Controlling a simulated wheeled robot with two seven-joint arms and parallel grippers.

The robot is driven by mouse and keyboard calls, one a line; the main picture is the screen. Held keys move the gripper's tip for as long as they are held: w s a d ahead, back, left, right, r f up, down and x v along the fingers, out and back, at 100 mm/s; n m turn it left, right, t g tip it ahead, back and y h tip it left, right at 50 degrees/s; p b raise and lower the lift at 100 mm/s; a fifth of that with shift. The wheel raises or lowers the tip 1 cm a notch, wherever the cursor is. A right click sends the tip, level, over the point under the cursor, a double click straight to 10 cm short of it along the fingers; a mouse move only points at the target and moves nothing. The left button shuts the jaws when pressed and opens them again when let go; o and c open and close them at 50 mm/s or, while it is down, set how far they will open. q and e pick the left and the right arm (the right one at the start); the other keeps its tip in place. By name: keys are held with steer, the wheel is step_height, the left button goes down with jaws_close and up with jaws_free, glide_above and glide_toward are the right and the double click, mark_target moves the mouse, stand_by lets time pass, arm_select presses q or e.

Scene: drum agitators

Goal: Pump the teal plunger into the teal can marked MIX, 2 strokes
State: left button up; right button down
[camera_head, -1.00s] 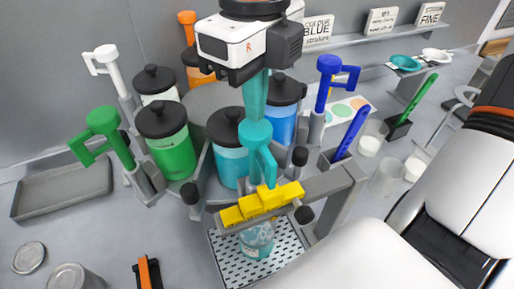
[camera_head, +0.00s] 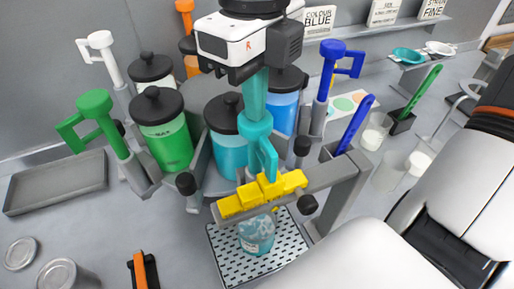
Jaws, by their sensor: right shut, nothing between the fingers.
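The teal plunger (camera_head: 255,127) stands at the middle, with a round cap and a side handle (camera_head: 267,157). My right gripper (camera_head: 250,80) is shut, directly above the cap and pointing down. A teal column spans between gripper and cap; I cannot tell the fingertips apart from it. The gripper is not closed around the handle. The clear can with teal contents (camera_head: 257,236) sits on a perforated tray (camera_head: 230,262) below a yellow stepped piece (camera_head: 262,195). Its marking is not legible, and its top is partly hidden. My left gripper is not in view.
Green (camera_head: 96,103), white (camera_head: 101,40) and blue (camera_head: 333,49) plungers stand around the carousel, with dark-lidded jars between them. A grey arm (camera_head: 330,175) crosses behind the yellow piece. A grey tray (camera_head: 58,184) lies at left. My white arm fills the lower right.

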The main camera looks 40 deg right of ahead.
steer(key=shift+r, duration=0.1)
steer(key=shift+r+p, duration=1.05)
steer(key=shift+r, duration=0.35)
step_height(320, 180, up, 6)
steer(key=p, duration=0.4)
stand_by(0.4)
